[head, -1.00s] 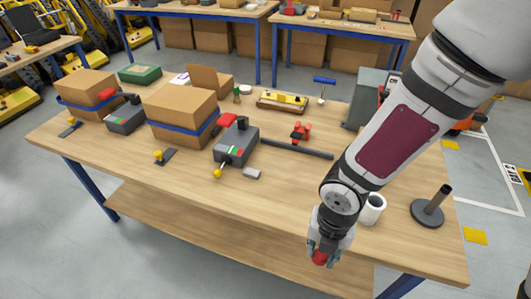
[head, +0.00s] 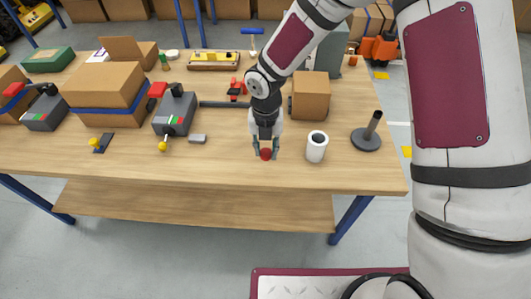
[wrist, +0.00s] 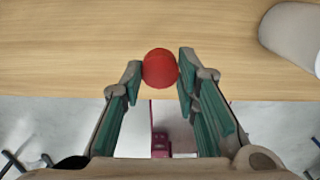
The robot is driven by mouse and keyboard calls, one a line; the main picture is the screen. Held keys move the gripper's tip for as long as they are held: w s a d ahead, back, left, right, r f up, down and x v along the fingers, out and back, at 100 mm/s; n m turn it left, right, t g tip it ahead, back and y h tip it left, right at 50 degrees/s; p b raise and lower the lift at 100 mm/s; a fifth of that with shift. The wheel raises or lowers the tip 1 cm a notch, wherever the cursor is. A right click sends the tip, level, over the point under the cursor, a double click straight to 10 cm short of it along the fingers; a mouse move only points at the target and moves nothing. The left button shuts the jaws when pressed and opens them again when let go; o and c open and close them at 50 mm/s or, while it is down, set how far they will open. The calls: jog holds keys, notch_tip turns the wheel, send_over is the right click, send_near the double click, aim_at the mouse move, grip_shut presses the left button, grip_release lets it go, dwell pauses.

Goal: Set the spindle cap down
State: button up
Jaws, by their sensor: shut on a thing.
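The spindle cap is a small red round piece (head: 265,154), and it also shows in the wrist view (wrist: 160,69). My gripper (head: 265,150) is shut on it, with a fingertip on each side of the cap in the wrist view. The cap is over the front part of the wooden table (head: 225,165), near its front edge. I cannot tell whether the cap touches the tabletop. The spindle (head: 374,125), a dark upright rod on a round base, stands at the table's right end, apart from my gripper.
A white roll (head: 316,147) stands just right of my gripper. A cardboard box (head: 310,95) is behind it. The table front between the block and my gripper is clear.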

aim_at(265, 150)
jog(key=shift+w+a+f, duration=0.1)
jog(key=shift+w, duration=0.3)
notch_tip(265, 150, down, 3)
jog(key=shift+s+r, duration=0.15)
jog(key=shift+f, duration=0.35)
jog(key=shift+f, duration=0.1)
jog(key=o, duration=1.1)
jog(key=shift+o, duration=0.2)
